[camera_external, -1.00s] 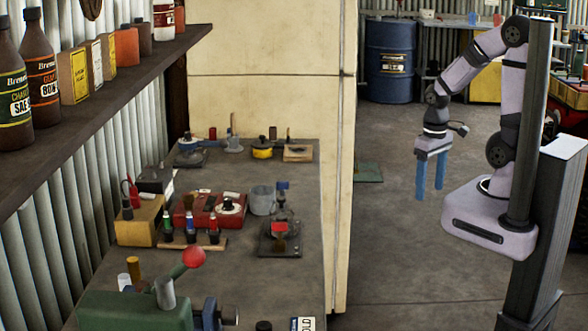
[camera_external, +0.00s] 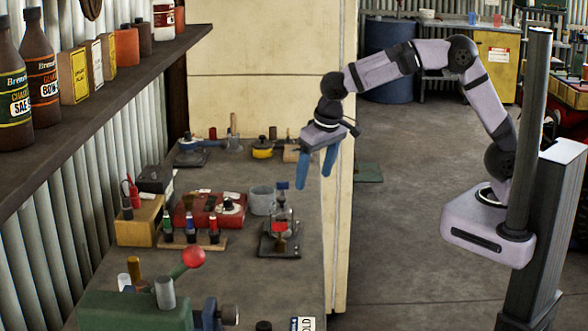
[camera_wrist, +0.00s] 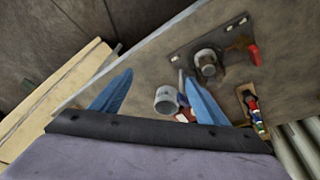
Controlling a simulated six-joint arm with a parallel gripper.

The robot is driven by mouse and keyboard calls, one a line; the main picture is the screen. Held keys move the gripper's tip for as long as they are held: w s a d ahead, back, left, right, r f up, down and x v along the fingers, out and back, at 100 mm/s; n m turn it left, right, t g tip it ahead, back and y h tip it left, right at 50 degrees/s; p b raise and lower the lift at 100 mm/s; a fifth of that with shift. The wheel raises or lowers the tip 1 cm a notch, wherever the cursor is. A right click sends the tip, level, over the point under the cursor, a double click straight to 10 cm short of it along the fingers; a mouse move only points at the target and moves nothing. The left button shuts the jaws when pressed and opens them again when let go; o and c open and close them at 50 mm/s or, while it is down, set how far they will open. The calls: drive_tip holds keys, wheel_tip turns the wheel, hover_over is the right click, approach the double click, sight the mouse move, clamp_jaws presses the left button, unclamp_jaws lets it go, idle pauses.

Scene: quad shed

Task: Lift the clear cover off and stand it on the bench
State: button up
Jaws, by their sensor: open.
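What looks like the clear cover (camera_external: 282,215) stands on a dark square base plate (camera_external: 266,249) on the bench, with a blue part at its top and a red part at its front. In the wrist view a dark plate (camera_wrist: 184,52) carries a round, pale-rimmed piece, probably the cover (camera_wrist: 207,62); its outline is hard to make out. My gripper (camera_external: 314,178) is open and empty, its blue fingers pointing down. It is above and to the right of the cover, near the bench's right edge, and apart from it. Its fingers also show in the wrist view (camera_wrist: 158,76).
A grey cup (camera_external: 262,199) stands just left of the cover. A red box (camera_external: 205,211) and a rack of small bottles (camera_external: 191,240) are further left. The bench (camera_external: 245,285) is bare in front of the plate. A cream cabinet (camera_external: 268,110) stands behind.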

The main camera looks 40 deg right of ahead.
drive_tip(key=r+t, duration=0.1)
hover_over(282, 198)
drive_tip(key=s, duration=0.3)
drive_tip(key=shift+w+d+f+y+p, duration=0.15)
drive_tip(key=shift+w+f+p, duration=0.3)
drive_tip(key=shift+f, duration=0.2)
drive_tip(key=shift+w+d+f+y+p, duration=0.15)
drive_tip(key=shift+w+f+p, duration=0.25)
drive_tip(key=shift+f, duration=0.25)
drive_tip(key=shift+a+p+x, duration=0.2)
drive_tip(key=shift+p+x, duration=0.6)
drive_tip(key=shift+x, duration=1.25)
drive_tip(key=shift+r, duration=0.1)
drive_tip(key=c, duration=1.3)
